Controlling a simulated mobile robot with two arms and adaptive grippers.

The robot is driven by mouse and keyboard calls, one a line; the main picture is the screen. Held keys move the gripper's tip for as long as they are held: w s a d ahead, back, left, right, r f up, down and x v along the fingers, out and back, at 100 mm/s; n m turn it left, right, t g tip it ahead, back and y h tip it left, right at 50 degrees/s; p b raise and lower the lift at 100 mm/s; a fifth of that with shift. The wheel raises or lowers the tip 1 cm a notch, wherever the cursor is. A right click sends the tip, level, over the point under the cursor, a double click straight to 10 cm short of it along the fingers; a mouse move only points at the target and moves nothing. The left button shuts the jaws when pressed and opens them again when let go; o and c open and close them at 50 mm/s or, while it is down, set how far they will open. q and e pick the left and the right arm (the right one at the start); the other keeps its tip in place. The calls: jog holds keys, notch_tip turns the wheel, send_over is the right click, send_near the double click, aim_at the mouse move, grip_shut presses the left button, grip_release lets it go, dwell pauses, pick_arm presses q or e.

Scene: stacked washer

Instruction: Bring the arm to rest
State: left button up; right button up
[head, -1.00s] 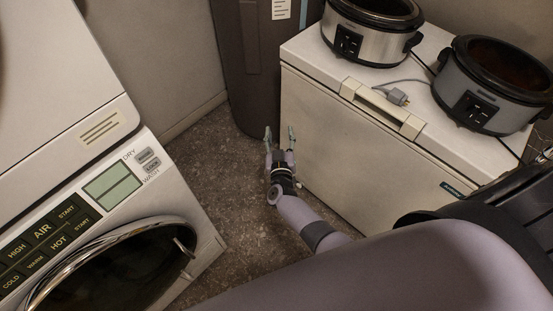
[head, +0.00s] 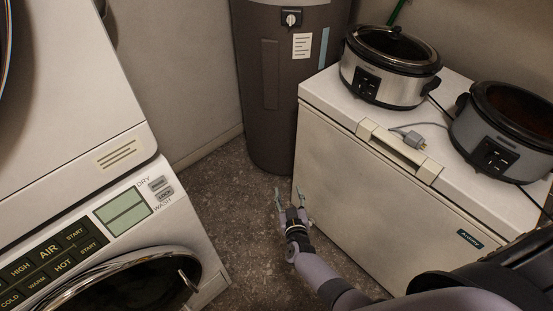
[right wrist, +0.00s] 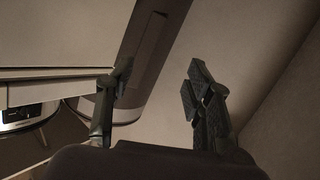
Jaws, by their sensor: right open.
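My right gripper (head: 290,199) is open and empty in the head view. It is low over the floor, just left of the white chest freezer's front. Its two fingers also show spread apart in the right wrist view (right wrist: 160,88), with nothing between them. My right arm reaches up to it from the lower right of the head view. My left gripper is not in view.
A stacked washer (head: 125,170) stands at left, its round door (head: 190,283) low. The white freezer (head: 350,160) stands at right, carrying two slow cookers (head: 385,90) (head: 480,160). A dark water heater (head: 270,120) stands behind. Bare floor (head: 235,210) lies between.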

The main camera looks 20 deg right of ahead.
jog(key=s+a+f+n+g+y, duration=0.1)
jog(key=s+a+f+g+y, duration=0.15)
jog(key=s+f, duration=0.7)
jog(key=s+a+f+n+g+y, duration=0.15)
jog(key=s+f+g, duration=0.25)
jog(key=s+f, duration=0.6)
jog(key=s+d+f+g, duration=0.1)
jog(key=s+f+g, duration=0.1)
jog(key=s, duration=0.6)
jog(key=s+d+f+g, duration=0.2)
jog(key=s+f+g, duration=0.1)
jog(key=s, duration=0.6)
jog(key=s+d+f+g, duration=0.2)
jog(key=s, duration=0.7)
jog(key=shift+s+f+g, duration=0.15)
jog(key=shift+g, duration=0.2)
